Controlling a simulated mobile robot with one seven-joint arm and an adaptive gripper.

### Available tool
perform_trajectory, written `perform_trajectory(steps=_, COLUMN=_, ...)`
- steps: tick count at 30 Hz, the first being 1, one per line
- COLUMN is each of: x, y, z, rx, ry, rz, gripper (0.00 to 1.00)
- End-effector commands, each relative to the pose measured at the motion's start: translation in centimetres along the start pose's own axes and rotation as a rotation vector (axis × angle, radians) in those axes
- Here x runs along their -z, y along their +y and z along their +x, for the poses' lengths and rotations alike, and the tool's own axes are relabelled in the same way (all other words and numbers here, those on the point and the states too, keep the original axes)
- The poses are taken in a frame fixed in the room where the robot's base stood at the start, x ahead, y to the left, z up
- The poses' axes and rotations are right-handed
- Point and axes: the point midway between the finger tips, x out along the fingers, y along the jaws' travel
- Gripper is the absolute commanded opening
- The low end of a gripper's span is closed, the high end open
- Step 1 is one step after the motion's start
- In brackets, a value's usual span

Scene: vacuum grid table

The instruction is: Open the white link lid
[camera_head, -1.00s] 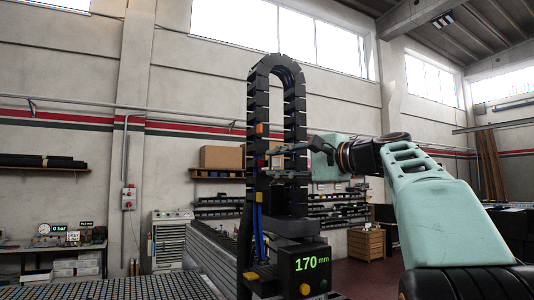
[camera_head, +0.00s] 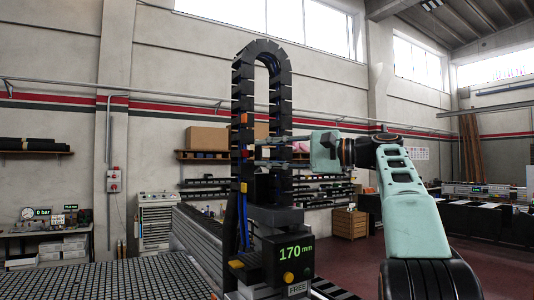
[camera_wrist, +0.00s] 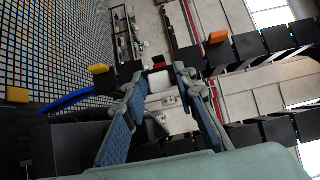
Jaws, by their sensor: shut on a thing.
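The upright black cable chain (camera_head: 241,95) bends over in an arch at mid picture in the head view. The white link lid (camera_wrist: 158,81) shows in the wrist view between my fingertips, just below a red lid (camera_wrist: 160,65). My gripper (camera_wrist: 159,76) is shut on the white lid, with one finger on each side.
A black machine box (camera_head: 288,259) with a green 170 mm display and a FREE label stands below the chain. A grid table (camera_head: 110,280) lies at lower left. A shelf (camera_head: 222,154) with boxes is on the wall behind. Red floor is open at right.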

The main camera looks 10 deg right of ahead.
Motion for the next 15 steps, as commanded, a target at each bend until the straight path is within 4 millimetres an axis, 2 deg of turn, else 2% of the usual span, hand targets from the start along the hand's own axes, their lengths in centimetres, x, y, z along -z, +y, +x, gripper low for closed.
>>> perform_trajectory(steps=15, x=0.14, y=-0.23, z=-0.02, rx=0.004, ry=-0.052, rz=-0.002, gripper=0.01)
